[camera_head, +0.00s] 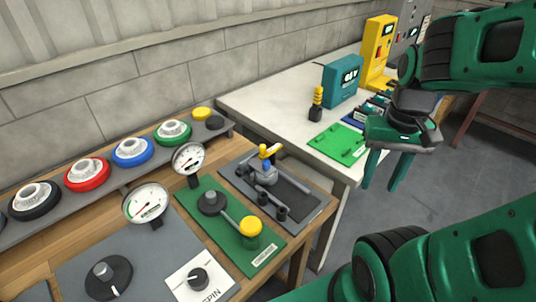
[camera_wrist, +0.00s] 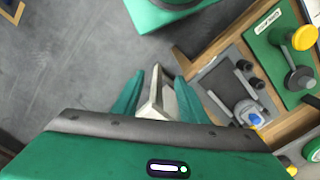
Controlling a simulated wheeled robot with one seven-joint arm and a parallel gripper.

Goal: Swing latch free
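A green board (camera_head: 205,213) on the wooden bench carries a dark round pivot, a grey arm and a yellow knob (camera_head: 250,226). The knob also shows at the top right of the wrist view (camera_wrist: 302,38). Beside it, a dark grey plate (camera_head: 296,205) holds a grey fixture with a blue part (camera_head: 265,164), a yellow-tipped handle (camera_head: 270,150) and short dark posts. I cannot tell which of the two is the latch. My gripper (camera_head: 381,186) is open and empty, right of both boards and apart from them. Its fingers point down.
A white table (camera_head: 270,97) behind the bench bears a green board (camera_head: 338,143), a teal box (camera_head: 341,80) and a yellow device (camera_head: 378,45). Gauges (camera_head: 147,203) and colored dials (camera_head: 132,150) fill the bench's left. Floor (camera_head: 345,250) is open on the right.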

